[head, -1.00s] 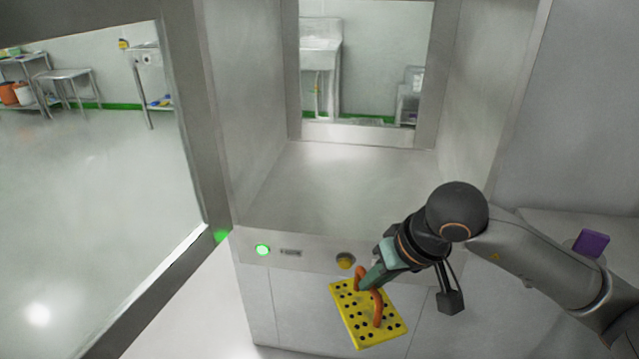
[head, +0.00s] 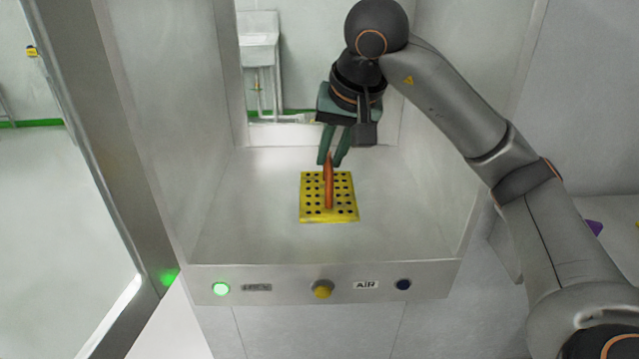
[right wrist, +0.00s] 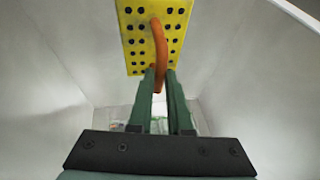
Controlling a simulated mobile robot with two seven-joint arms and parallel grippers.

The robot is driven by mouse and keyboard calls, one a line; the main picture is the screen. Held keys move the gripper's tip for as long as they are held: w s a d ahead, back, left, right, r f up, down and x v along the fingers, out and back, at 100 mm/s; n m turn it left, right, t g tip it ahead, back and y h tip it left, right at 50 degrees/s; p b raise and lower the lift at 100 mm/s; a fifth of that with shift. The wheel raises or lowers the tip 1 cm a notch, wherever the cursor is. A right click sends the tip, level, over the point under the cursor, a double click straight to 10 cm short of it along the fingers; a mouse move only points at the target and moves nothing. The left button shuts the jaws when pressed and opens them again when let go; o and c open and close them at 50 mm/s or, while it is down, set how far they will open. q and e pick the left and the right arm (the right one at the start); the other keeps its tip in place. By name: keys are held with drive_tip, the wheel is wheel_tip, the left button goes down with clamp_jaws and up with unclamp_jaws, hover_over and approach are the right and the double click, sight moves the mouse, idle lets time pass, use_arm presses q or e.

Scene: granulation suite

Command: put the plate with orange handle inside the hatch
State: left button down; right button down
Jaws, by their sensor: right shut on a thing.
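The yellow plate (head: 312,214) with black holes and an orange handle (head: 328,188) is inside the hatch (head: 260,225), over the middle of its floor. Whether it touches the floor or hangs just above it I cannot tell. My right gripper (head: 332,160) reaches in from the right and is shut on the orange handle near its far end. In the right wrist view the green fingers (right wrist: 160,82) close around the handle (right wrist: 160,45), with the plate (right wrist: 132,40) beyond. My left gripper is not in view.
The hatch door (head: 95,150) stands open at the left. Bare hatch floor lies on both sides of the plate. A purple object (head: 594,227) shows at the right.

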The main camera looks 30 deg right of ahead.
hover_over(322, 179)
drive_tip(key=s, duration=0.1)
wheel_tip(322, 179, down, 2)
drive_tip(key=shift+d, duration=0.15)
drive_tip(key=shift+w+d+x, duration=0.1)
drive_tip(key=shift+d+x, duration=0.25)
drive_tip(key=shift+x, duration=1.4)
drive_tip(key=shift+w+d+x, duration=0.1)
drive_tip(key=shift+d+x, duration=0.2)
drive_tip(key=shift+x, duration=1.45)
drive_tip(key=shift+w+d+x, duration=0.1)
drive_tip(key=shift+d+x, duration=0.25)
drive_tip(key=shift+x, duration=1.45)
drive_tip(key=shift+r, duration=0.1)
drive_tip(key=c, duration=1.3)
unclamp_jaws()
drive_tip(key=shift+s, duration=0.1)
drive_tip(key=o, duration=0.5)
drive_tip(key=shift+c, duration=0.2)
